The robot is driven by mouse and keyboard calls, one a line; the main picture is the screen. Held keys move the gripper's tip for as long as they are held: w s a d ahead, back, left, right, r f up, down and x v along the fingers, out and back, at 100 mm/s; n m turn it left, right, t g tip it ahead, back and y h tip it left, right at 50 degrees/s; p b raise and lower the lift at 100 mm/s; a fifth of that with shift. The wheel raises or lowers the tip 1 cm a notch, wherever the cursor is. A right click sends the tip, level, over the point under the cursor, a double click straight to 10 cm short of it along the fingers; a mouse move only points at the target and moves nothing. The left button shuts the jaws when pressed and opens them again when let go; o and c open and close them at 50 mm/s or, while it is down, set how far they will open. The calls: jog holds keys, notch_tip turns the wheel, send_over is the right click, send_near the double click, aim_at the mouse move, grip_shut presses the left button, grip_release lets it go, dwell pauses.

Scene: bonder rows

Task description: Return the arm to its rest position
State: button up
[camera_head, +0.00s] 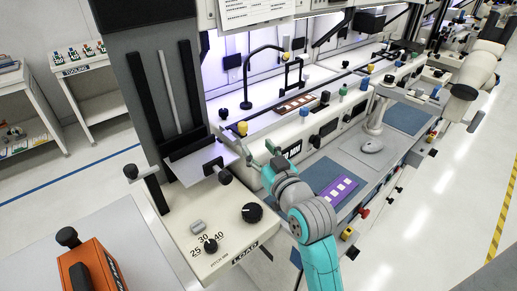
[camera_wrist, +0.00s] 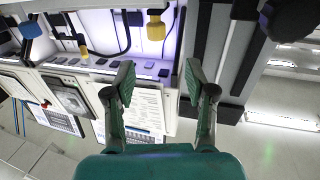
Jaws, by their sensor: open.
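My gripper (camera_wrist: 158,82) is open and empty in the wrist view, its two green-padded fingers well apart. In the head view my gripper (camera_head: 262,156) is at the end of my arm, reaching up and away over the bench beside the grey column. My teal and grey arm is extended and bent, rising from the bottom of the head view. No object is between the fingers. Whether a fingertip touches the bench front cannot be told from the head view.
A grey column (camera_head: 150,75) with a small shelf (camera_head: 200,160) stands left of my gripper. The LOAD panel (camera_head: 205,225) with knobs is below it. A purple strip (camera_head: 338,190) lies on a blue mat right of my arm. Open floor (camera_head: 430,225) is at right.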

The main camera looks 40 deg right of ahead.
jog(key=shift+f, duration=0.1)
jog(key=shift+g+y, duration=0.4)
jog(key=s+a+f, duration=0.1)
jog(key=f, duration=0.2)
jog(key=s+a+f, duration=0.2)
jog(key=f, duration=0.1)
jog(key=s+a+f, duration=0.1)
jog(key=s+f, duration=0.1)
jog(key=shift+s+a+f, duration=0.25)
jog(key=shift+a+f, duration=0.05)
jog(key=shift+f, duration=0.1)
jog(key=s+a+f+y, duration=0.1)
jog(key=s+a+f, duration=0.4)
jog(key=s+f, duration=0.4)
jog(key=s+a+f+n+g+y, duration=0.1)
jog(key=s+a, duration=0.2)
jog(key=s, duration=0.8)
jog(key=s+a+f+n+g+y, duration=0.1)
jog(key=s+a, duration=0.1)
jog(key=s, duration=1)
jog(key=shift+s+a+n, duration=0.3)
jog(key=shift+a, duration=0.1)
